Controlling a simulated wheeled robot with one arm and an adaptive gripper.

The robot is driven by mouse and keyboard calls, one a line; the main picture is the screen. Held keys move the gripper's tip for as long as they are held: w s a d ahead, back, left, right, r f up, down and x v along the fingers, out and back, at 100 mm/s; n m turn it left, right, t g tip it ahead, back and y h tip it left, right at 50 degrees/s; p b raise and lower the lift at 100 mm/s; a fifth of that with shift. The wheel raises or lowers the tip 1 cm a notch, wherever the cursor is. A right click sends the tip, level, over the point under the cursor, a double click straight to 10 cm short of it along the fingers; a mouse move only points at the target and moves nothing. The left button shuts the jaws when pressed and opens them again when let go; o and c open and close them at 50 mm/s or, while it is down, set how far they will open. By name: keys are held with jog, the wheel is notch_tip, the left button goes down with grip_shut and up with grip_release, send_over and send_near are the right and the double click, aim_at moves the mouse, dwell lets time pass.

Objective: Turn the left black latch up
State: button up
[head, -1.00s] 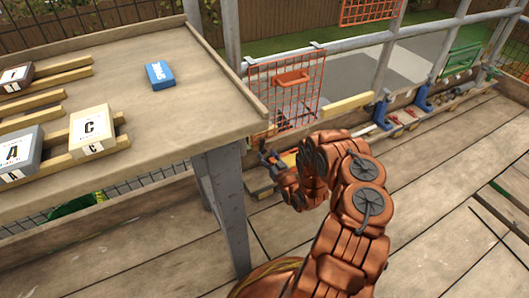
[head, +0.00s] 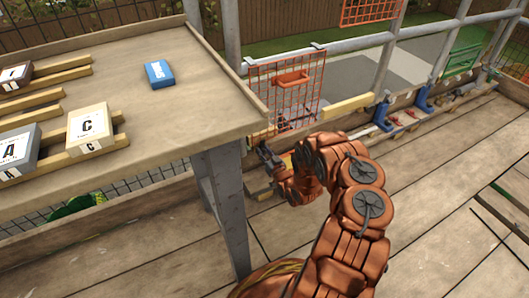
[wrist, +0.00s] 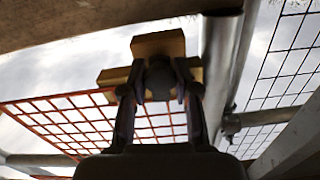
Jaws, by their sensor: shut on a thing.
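In the wrist view my gripper (wrist: 158,96) has its two fingers on either side of a dark rounded piece, the black latch (wrist: 160,80), and is shut on it. Yellow wooden bars (wrist: 158,45) form a cross shape right behind the latch. In the head view my gripper (head: 266,157) is low beside the table's right leg, below the orange mesh panel (head: 288,92). The latch cannot be made out there, and my arm covers part of that spot. How far the latch is turned is not clear.
The wooden table (head: 150,115) with its grey leg (head: 222,205) stands close to the left of my gripper. A blue box (head: 160,74) lies on it. A metal rail (head: 350,45) runs behind the mesh. Wooden deck floor (head: 430,220) is open at right.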

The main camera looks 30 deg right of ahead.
grip_shut()
jog(key=shift+f+n+b, duration=0.25)
jog(key=shift+n+b, duration=0.15)
jog(key=shift+b, duration=0.15)
jog(key=shift+r+n+b, duration=0.15)
jog(key=shift+n+b, duration=0.15)
jog(key=shift+n, duration=0.1)
jog(key=shift+s, duration=0.1)
jog(key=o, duration=0.6)
grip_release()
jog(key=shift+r, duration=0.1)
jog(key=shift+o, duration=0.2)
jog(key=s+a, duration=0.1)
jog(key=s, duration=1.1)
jog(key=shift+w, duration=0.1)
